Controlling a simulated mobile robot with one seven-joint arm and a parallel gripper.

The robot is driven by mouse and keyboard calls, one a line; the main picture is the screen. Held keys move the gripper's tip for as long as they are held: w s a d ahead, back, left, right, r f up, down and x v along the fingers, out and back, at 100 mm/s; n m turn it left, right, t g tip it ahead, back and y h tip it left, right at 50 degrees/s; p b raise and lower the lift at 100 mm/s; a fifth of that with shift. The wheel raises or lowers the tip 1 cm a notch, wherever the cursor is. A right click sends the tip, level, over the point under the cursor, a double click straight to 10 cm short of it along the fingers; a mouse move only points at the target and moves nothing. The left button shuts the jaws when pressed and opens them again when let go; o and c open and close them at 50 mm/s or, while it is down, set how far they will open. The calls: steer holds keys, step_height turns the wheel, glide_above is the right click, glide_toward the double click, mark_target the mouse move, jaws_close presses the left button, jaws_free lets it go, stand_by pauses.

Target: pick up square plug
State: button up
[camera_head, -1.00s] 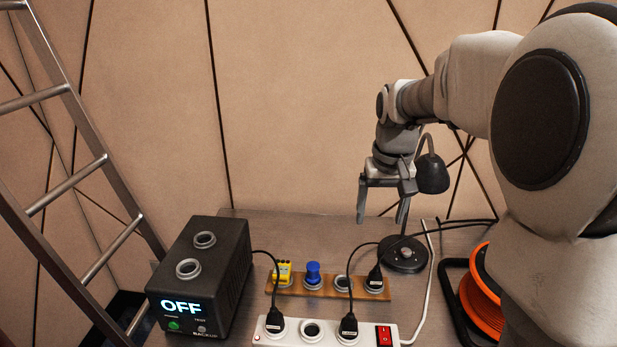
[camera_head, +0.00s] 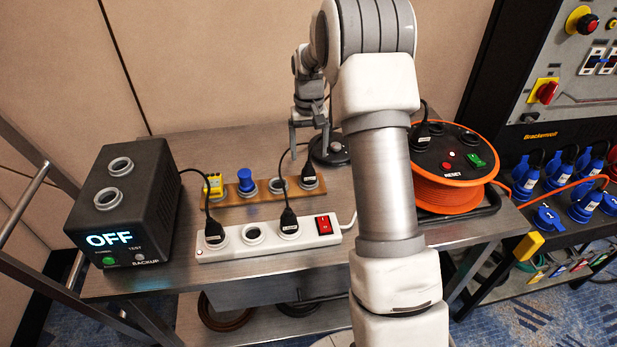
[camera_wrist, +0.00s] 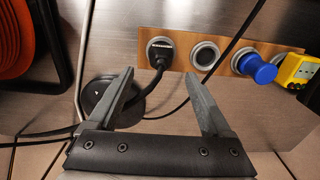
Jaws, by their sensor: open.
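The square plug appears to be the yellow block (camera_head: 213,184) at the left end of a wooden socket board (camera_head: 232,196). In the wrist view the yellow plug (camera_wrist: 298,70) is at the right edge, partly cut off. My gripper (camera_head: 308,148) is open and empty above the back of the table, to the right of the yellow plug and apart from it. In the wrist view its open fingers (camera_wrist: 159,76) point toward a black plug (camera_wrist: 160,56) in the board.
A blue round plug (camera_head: 246,180) sits beside the yellow one. A white power strip (camera_head: 262,249) lies in front, with black plugs and cables. A black OFF box (camera_head: 128,206) stands left. An orange cable reel (camera_head: 445,190) and lamp base (camera_head: 338,152) are on the right.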

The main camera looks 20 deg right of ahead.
mark_target(309, 166)
steer(key=f, duration=0.3)
steer(key=f+b, duration=0.1)
steer(key=f, duration=0.2)
steer(key=shift+s+a+f, duration=0.15)
steer(key=shift+s+f, duration=0.05)
steer(key=shift+f, duration=0.1)
steer(key=shift+r, duration=0.1)
jaws_close()
